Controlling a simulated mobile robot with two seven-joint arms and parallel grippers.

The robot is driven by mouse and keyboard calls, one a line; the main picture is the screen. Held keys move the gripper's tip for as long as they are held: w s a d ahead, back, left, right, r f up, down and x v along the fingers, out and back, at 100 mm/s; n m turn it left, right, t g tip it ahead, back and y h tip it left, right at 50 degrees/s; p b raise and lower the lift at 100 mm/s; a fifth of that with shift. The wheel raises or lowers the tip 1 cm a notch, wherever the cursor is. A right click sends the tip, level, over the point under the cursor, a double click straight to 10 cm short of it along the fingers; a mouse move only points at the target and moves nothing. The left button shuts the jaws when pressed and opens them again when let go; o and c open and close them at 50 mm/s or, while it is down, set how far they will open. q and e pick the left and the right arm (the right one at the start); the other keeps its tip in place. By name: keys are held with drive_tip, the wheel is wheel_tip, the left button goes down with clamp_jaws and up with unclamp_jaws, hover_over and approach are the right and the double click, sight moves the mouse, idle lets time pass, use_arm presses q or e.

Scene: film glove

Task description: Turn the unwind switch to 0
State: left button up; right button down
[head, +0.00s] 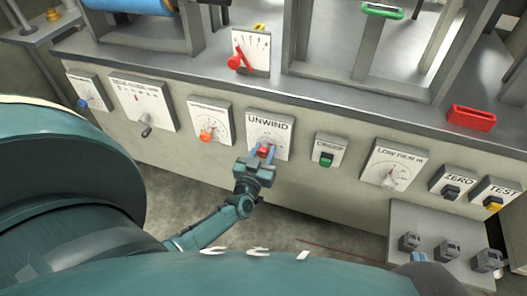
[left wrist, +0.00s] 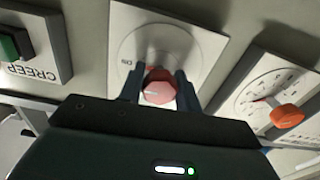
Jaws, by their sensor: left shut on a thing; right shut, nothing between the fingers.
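The unwind switch is a red knob (head: 263,152) on a white dial plate (head: 269,128) labelled UNWIND, in the middle of the front panel. My left gripper (head: 264,154) reaches it from below, with its fingers shut on the knob. In the left wrist view the red knob (left wrist: 158,88) sits between the two dark fingers (left wrist: 160,88), one on each side. A short white mark shows on the knob's face. The dial's numbers are too small or covered to read. My right gripper is not in view.
An orange knob (head: 206,137) on its dial is left of UNWIND. A red-pointer gauge (head: 237,61) stands above on the ledge.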

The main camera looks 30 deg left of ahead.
use_arm(q)
drive_tip(key=n, duration=0.3)
drive_tip(key=shift+n, duration=0.3)
drive_tip(key=n, duration=0.4)
drive_tip(key=shift+n+b, duration=0.3)
drive_tip(key=n+b, duration=0.1)
drive_tip(key=n, duration=0.3)
drive_tip(key=shift+d+n, duration=0.1)
drive_tip(key=shift+n, duration=0.2)
drive_tip(key=n, duration=0.3)
drive_tip(key=shift+r+b, duration=0.1)
drive_tip(key=shift+b, duration=0.3)
drive_tip(key=shift+n, duration=0.8)
use_arm(e)
drive_tip(key=shift+w+a+r+n+t+y, duration=0.15)
drive_tip(key=shift+a+n+t+y, duration=0.25)
drive_tip(key=shift+n+t+y, duration=0.3)
use_arm(q)
drive_tip(key=o, duration=1)
drive_tip(key=shift+c, duration=0.2)
drive_tip(key=shift+s, duration=0.1)
use_arm(e)
drive_tip(key=shift+s, duration=0.2)
